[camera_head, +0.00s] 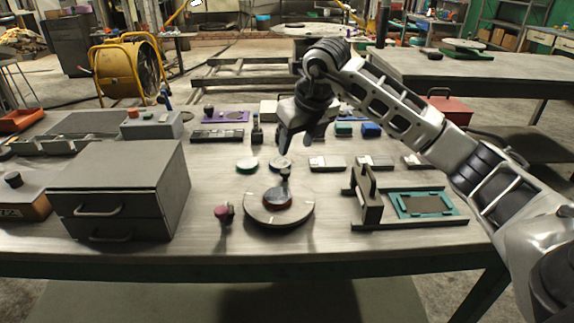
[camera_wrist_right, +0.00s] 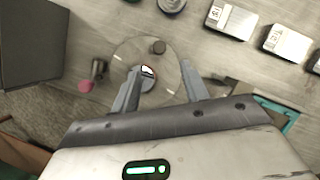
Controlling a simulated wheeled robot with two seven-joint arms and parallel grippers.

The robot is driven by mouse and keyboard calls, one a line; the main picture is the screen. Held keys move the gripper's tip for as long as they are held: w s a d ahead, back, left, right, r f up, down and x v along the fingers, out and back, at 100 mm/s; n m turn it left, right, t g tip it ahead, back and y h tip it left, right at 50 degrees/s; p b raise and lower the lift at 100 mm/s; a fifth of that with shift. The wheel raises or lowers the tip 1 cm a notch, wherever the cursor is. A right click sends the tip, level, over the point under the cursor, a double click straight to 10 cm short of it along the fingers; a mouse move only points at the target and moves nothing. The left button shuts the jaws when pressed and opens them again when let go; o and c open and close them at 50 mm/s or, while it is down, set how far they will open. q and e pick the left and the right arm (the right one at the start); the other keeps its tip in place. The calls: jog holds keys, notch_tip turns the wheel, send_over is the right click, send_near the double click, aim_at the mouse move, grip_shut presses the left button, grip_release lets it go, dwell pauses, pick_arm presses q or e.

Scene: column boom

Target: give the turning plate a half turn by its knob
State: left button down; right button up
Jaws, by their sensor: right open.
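My right gripper (camera_head: 293,148) hangs above and beyond the plate in the head view, apart from the knob. Its two fingers (camera_wrist_right: 163,72) are spread and empty in the wrist view. My left gripper is not in view.
A pink-red knobbed piece (camera_head: 223,212) stands just left of the plate. A grey drawer cabinet (camera_head: 120,190) is farther left. A fixture with an upright block (camera_head: 367,205) and a teal frame (camera_head: 399,207) lie to the right. Discs and small boxes line the back.

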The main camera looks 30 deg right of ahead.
aim_at(286, 171)
jog(key=x, duration=0.9)
jog(key=shift+w+f, duration=0.1)
jog(key=shift+f, duration=0.1)
